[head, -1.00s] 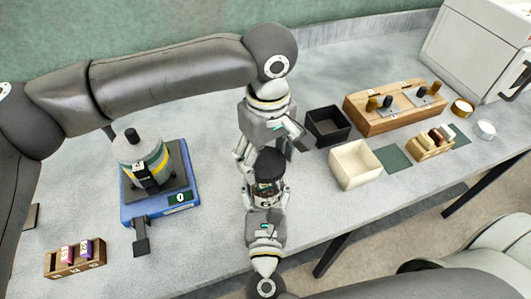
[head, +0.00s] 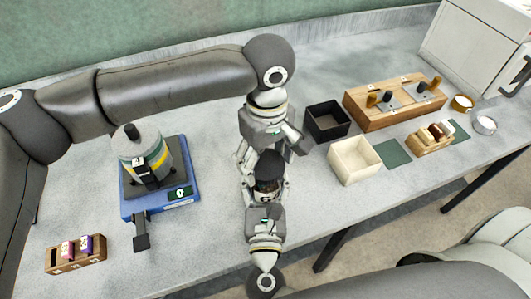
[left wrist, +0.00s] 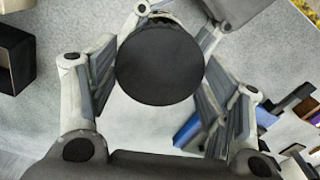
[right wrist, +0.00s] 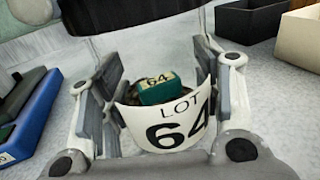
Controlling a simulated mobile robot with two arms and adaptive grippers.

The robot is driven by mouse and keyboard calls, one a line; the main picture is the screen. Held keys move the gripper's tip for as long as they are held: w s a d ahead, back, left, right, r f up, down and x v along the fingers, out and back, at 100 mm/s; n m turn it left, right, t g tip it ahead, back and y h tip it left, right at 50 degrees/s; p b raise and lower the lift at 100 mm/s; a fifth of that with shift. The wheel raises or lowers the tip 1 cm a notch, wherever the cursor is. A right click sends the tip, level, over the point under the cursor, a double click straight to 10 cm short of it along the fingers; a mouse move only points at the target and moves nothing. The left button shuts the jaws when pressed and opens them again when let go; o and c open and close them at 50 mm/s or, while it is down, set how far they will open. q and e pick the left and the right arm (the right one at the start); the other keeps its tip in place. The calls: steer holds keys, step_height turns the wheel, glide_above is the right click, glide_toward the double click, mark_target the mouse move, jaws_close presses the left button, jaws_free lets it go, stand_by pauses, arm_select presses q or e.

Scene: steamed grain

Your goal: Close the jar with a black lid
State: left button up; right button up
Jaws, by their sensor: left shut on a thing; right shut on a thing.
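The black lid (head: 268,164) is a round dark disc above the jar in the head view. In the left wrist view the lid (left wrist: 160,65) lies between the fingers of my left gripper (left wrist: 158,85), which is shut on it. The jar (right wrist: 170,115) is clear, with a white "LOT 64" label and a small green block marked 64 showing inside. My right gripper (right wrist: 155,105) is shut around the jar from the front side. The lid's dark underside edge (right wrist: 140,14) crosses the top of the right wrist view. Whether the lid touches the jar rim is unclear.
A blue scale (head: 182,203) with a grey canister (head: 143,155) stands to the left. A black box (head: 327,121), a cream box (head: 355,160) and a wooden block holder (head: 390,108) stand to the right. A small wooden rack (head: 76,253) is at front left.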

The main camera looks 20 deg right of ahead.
arm_select(q)
steer(key=shift+f, duration=0.6)
stand_by(0.5)
